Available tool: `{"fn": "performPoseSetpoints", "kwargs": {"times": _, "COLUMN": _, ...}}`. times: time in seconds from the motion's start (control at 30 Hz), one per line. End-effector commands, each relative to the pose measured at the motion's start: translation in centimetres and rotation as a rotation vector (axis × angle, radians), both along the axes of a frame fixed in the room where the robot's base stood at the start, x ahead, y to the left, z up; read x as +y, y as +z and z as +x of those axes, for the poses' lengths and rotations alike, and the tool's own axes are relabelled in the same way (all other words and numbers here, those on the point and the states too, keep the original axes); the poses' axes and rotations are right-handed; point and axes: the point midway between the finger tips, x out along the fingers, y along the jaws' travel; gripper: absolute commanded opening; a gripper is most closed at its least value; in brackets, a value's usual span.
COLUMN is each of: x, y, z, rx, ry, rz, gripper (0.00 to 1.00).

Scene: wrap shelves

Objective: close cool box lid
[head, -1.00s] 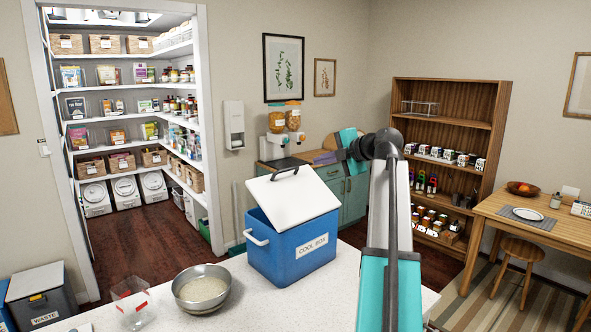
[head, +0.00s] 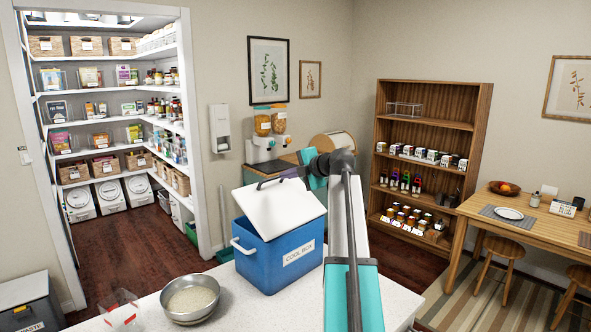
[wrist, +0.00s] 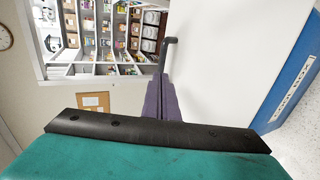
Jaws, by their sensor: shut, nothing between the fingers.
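The blue cool box (head: 290,265) stands on the pale counter, its label facing me. Its white lid (head: 285,210) is tilted up, partly open, with a dark handle (head: 273,181) along its raised far edge. My gripper (head: 289,173) is just behind that raised edge, near the handle, partly hidden by the lid. In the wrist view my gripper's purple fingers (wrist: 166,80) are pressed together and hold nothing. The white lid (wrist: 220,60) fills the right side there, close beside the fingers, and its handle (wrist: 169,52) is just beyond the tips. I cannot tell whether they touch.
A metal bowl (head: 190,300) and a clear container (head: 122,312) stand on the counter (head: 235,310) left of the box. A food dispenser (head: 270,140) stands on the cabinet behind. A wooden shelf (head: 425,130) and table (head: 520,225) are at the right.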

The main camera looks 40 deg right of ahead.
Motion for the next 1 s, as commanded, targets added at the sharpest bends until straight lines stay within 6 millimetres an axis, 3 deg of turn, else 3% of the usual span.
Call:
{"fn": "performPoseSetpoints", "kwargs": {"times": 0.2, "x": 0.1, "y": -0.7, "z": 2.4, "rx": 0.001, "ry": 0.001, "rz": 0.001, "gripper": 0.0}}
{"fn": "performPoseSetpoints", "kwargs": {"times": 0.4, "x": 0.2, "y": -1.3, "z": 3.5, "rx": 0.0, "ry": 0.0, "rz": 0.001, "gripper": 0.0}}
{"fn": "performPoseSetpoints", "kwargs": {"times": 1.0, "x": 0.2, "y": -1.7, "z": 3.9, "rx": 0.006, "ry": 0.0, "rz": 0.0, "gripper": 0.0}}
